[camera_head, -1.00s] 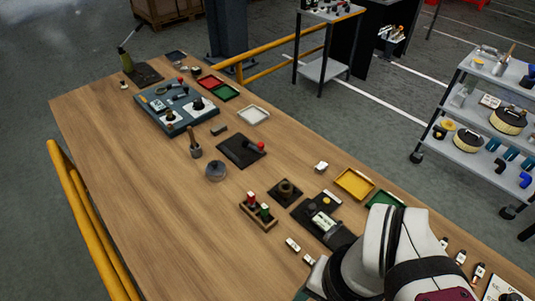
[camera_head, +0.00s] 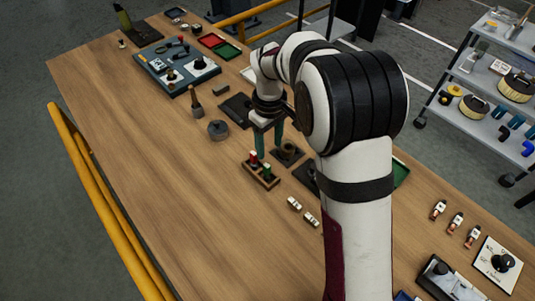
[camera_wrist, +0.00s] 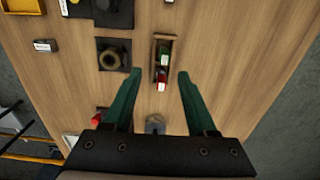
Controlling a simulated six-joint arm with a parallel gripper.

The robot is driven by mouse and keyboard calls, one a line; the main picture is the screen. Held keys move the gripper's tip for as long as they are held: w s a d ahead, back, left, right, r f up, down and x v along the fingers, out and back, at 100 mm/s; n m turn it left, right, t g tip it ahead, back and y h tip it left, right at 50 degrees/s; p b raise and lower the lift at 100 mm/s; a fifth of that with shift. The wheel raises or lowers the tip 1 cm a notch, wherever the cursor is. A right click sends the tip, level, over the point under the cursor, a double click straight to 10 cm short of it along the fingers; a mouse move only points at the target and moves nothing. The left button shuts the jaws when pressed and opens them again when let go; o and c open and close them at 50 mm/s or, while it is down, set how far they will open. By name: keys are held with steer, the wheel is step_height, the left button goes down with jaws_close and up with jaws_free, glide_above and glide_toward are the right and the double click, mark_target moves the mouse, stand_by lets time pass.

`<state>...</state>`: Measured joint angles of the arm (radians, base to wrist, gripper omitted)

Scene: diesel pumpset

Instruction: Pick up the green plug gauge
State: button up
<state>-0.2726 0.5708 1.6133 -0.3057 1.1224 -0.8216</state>
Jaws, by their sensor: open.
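The green plug gauge (camera_head: 267,171) stands in a small wooden rack (camera_head: 258,180) beside a red plug gauge (camera_head: 253,158). In the wrist view the green gauge (camera_wrist: 164,55) is at the far end of the rack (camera_wrist: 165,37), and the red gauge (camera_wrist: 160,84) is nearer to me. My gripper (camera_head: 267,154) points down, open and empty, above and just behind the rack. In the wrist view its green fingers (camera_wrist: 160,74) frame the rack from either side, with the green gauge slightly beyond the tips. Nothing hides the green gauge's top.
A dark plate with a brass ring (camera_wrist: 112,55) lies beside the rack. A round grey object (camera_head: 218,129) stands further back. The table's left side is clear.

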mark_target(267, 165)
steer(key=f, duration=0.9)
steer(key=shift+s+a, duration=0.25)
steer(key=shift+s, duration=0.05)
jaws_close()
